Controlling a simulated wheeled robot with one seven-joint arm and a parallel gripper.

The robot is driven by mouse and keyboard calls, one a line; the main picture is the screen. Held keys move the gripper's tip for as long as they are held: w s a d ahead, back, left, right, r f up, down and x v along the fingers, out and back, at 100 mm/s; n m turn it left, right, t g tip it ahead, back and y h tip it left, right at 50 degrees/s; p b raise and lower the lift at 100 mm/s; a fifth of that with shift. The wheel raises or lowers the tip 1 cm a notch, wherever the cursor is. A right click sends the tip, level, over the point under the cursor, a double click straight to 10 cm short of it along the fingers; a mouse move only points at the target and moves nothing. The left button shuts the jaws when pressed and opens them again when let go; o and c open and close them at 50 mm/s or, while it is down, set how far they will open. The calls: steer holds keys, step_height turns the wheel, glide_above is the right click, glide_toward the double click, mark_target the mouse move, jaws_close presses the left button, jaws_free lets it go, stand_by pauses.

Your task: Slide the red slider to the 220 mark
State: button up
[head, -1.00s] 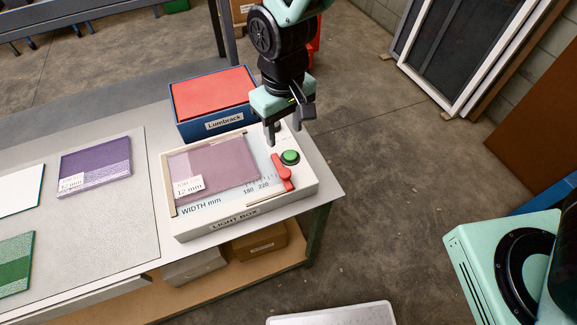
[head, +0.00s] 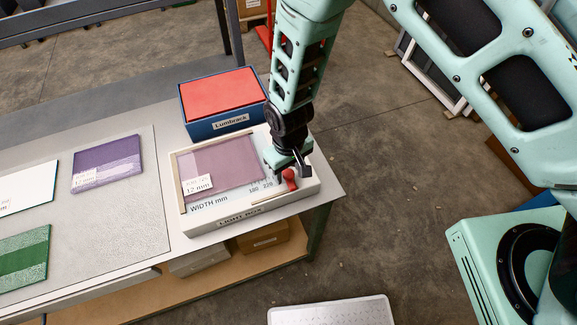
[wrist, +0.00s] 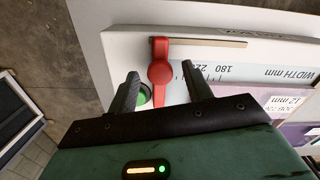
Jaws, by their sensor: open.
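The red slider (head: 290,176) is on the right part of the light box (head: 205,222), partly hidden by my gripper in the head view. In the wrist view the slider's round knob (wrist: 161,73) and red bar are clear. The width scale (wrist: 235,72) beside it shows 180 and a partly covered 220; the slider is past the 220 end. My gripper (head: 293,166) is open, pointing down over the slider. In the wrist view its fingertips (wrist: 162,75) stand on either side of the knob, with gaps; contact with it is not visible.
The green button (wrist: 144,95) is partly hidden behind one finger. A purple pane (head: 220,165) lies on the light box. The blue Lumbrack box (head: 225,123) stands behind. Purple (head: 107,163) and green (head: 25,258) panes lie on the bench left. The bench edge is close right.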

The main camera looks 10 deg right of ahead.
jaws_close()
steer(key=shift+s+a+b, duration=0.2)
steer(key=shift+a, duration=0.55)
steer(key=shift+s+a+b, duration=0.2)
steer(key=shift+a, duration=0.55)
steer(key=shift+s+a+b, duration=0.2)
steer(key=shift+a, duration=0.55)
jaws_free()
step_height(320, 180, up, 17)
steer(key=b, duration=0.4)
steer(key=shift+r+b, duration=0.2)
steer(key=shift+b, duration=0.2)
